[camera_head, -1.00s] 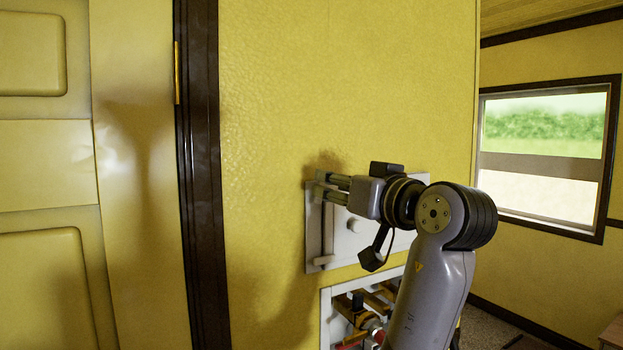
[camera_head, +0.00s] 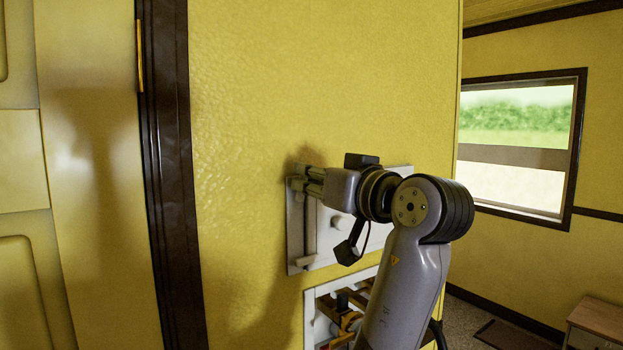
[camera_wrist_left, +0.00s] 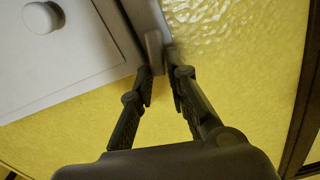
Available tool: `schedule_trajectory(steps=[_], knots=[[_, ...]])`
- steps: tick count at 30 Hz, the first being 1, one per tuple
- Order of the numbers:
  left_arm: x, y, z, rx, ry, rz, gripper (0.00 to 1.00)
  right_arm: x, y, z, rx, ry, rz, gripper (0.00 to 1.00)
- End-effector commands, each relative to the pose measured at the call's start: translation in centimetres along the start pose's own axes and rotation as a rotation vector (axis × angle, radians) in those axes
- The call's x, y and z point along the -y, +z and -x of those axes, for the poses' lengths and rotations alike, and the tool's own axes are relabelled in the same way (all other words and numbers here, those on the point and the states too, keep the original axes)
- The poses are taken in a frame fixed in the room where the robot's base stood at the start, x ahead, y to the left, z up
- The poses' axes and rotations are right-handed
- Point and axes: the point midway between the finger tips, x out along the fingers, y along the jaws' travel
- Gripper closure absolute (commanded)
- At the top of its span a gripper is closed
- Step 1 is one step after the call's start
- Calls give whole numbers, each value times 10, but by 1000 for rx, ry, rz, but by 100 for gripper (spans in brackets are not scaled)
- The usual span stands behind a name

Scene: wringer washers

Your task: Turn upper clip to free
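The upper clip is a small grey tab (camera_wrist_left: 154,48) at the edge of a pale grey wall panel (camera_head: 296,225). In the head view my left gripper (camera_head: 307,181) reaches the panel's upper left corner and largely hides this clip. In the left wrist view the left gripper (camera_wrist_left: 160,75) has its two dark fingers apart, one on each side of the clip's end. I cannot tell whether either finger touches it. A lower clip (camera_head: 305,261) shows at the panel's lower left. My right gripper is not in view.
A round white knob (camera_wrist_left: 42,17) sits on the panel. Below is a framed opening (camera_head: 309,318) with pipes and valves. A dark door frame (camera_head: 168,170) stands left; bare yellow wall (camera_head: 240,120) lies between. A window (camera_head: 515,150) and a wooden cabinet (camera_head: 598,322) are at right.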

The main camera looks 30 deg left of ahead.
Motion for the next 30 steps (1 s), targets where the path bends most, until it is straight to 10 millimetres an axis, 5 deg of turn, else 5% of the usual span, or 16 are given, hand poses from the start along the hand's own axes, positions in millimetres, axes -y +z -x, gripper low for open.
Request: schedule_trajectory(steps=[5,14,22,30], knots=[[0,0,0,1,-1,1,100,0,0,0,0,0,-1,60],[0,1,0,1,0,4,100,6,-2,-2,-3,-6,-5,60],[4,5,0,0,1,127,100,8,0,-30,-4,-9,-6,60],[6,0,0,0,0,172,100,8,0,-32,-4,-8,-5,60]])
